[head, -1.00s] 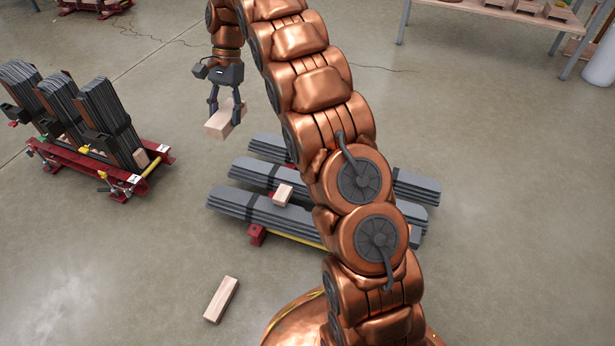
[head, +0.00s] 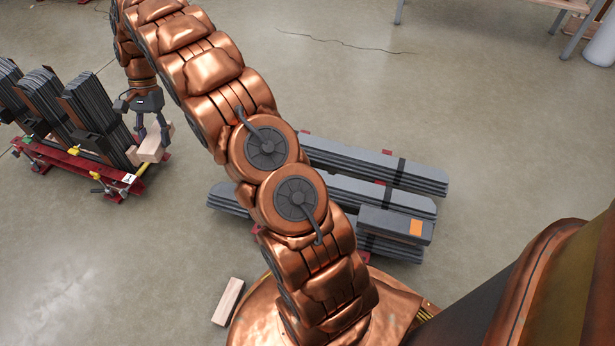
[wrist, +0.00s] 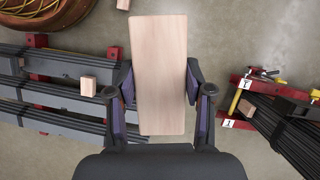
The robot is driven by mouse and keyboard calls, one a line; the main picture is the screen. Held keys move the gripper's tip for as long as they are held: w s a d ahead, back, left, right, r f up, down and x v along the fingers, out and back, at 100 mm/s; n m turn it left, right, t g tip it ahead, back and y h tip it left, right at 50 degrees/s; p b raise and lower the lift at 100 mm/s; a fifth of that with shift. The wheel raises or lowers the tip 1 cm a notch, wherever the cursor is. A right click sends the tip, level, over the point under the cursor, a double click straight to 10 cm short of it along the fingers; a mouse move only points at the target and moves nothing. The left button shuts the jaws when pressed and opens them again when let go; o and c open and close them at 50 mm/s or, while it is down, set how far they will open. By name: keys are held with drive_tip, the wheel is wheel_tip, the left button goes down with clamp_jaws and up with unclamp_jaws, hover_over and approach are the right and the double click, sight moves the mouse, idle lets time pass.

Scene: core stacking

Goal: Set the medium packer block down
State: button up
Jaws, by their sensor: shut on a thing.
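My gripper (head: 152,133) is shut on a pale wooden block, the medium packer block (head: 151,150). In the wrist view the block (wrist: 160,60) lies lengthwise between the two fingers of my gripper (wrist: 160,85), which press on its long sides. In the head view the block is in front of the right end of the red rack (head: 75,165) with upright core stacks. I cannot tell its height above the floor. In the wrist view nothing shows touching it except the fingers.
Flat grey core stacks (head: 375,165) lie on red supports, with an orange-labelled dark box (head: 395,224) on top. A small block (wrist: 88,86) sits on these stacks. Another wooden block (head: 228,302) lies on the floor by my base. Open floor lies between rack and stacks.

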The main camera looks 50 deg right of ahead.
drive_tip(key=s+d+f+m, duration=0.1)
drive_tip(key=s+d+f, duration=0.3)
drive_tip(key=f, duration=0.4)
drive_tip(key=s+d+f+m+p, duration=0.1)
drive_tip(key=s+d+f, duration=0.3)
drive_tip(key=f, duration=0.4)
drive_tip(key=s+d+f, duration=0.4)
drive_tip(key=f, duration=0.5)
drive_tip(key=s+f+t, duration=0.1)
drive_tip(key=s+f, duration=0.6)
drive_tip(key=s, duration=0.2)
drive_tip(key=shift+m+y, duration=0.3)
drive_tip(key=shift+m, duration=0.1)
drive_tip(key=w+d+b, duration=0.1)
drive_tip(key=w+d, duration=0.1)
drive_tip(key=w, duration=0.1)
drive_tip(key=w+d+f+b, duration=0.1)
drive_tip(key=w+d, duration=0.1)
drive_tip(key=w, duration=0.2)
drive_tip(key=w+d+b, duration=0.1)
drive_tip(key=w+d, duration=0.1)
drive_tip(key=w, duration=0.2)
drive_tip(key=shift+w+f, duration=0.25)
drive_tip(key=shift+w+d+b, duration=0.25)
drive_tip(key=shift+w+d, duration=0.1)
drive_tip(key=shift+w, duration=0.35)
drive_tip(key=shift+w+d+b, duration=0.2)
drive_tip(key=shift+w+d, duration=0.1)
drive_tip(key=shift+w, duration=0.35)
